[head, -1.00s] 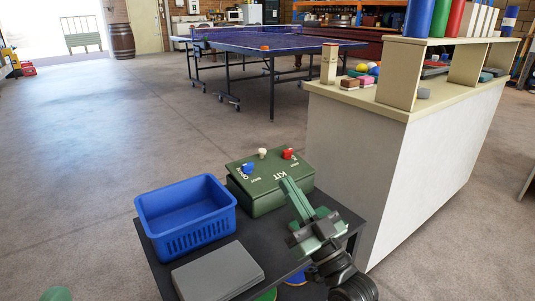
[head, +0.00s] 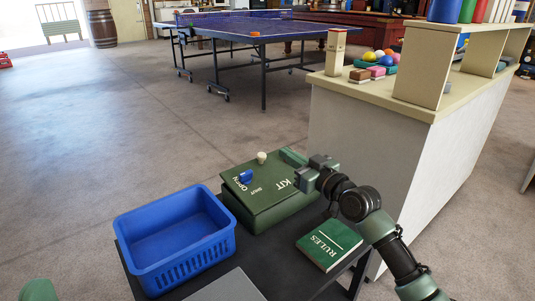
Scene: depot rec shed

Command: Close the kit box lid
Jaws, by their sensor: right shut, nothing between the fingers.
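The green kit box (head: 262,205) stands on a dark table, with its lettered lid on top. The lid's edge shows along the left and front; I cannot tell whether it is fully down. A blue knob (head: 246,176) and a cream knob (head: 262,157) stand on the lid, beside the words OPEN and SHUT. My right gripper (head: 291,157) is shut and empty, at the lid's far right part; I cannot tell whether it touches. It hides the place of the red knob.
A blue basket (head: 177,262) stands left of the box. A green RULES book (head: 329,245) lies to its right, and a grey flat case (head: 230,288) at the front. A pale shelf counter (head: 375,150) rises at the right. A table-tennis table (head: 285,40) stands behind across open floor.

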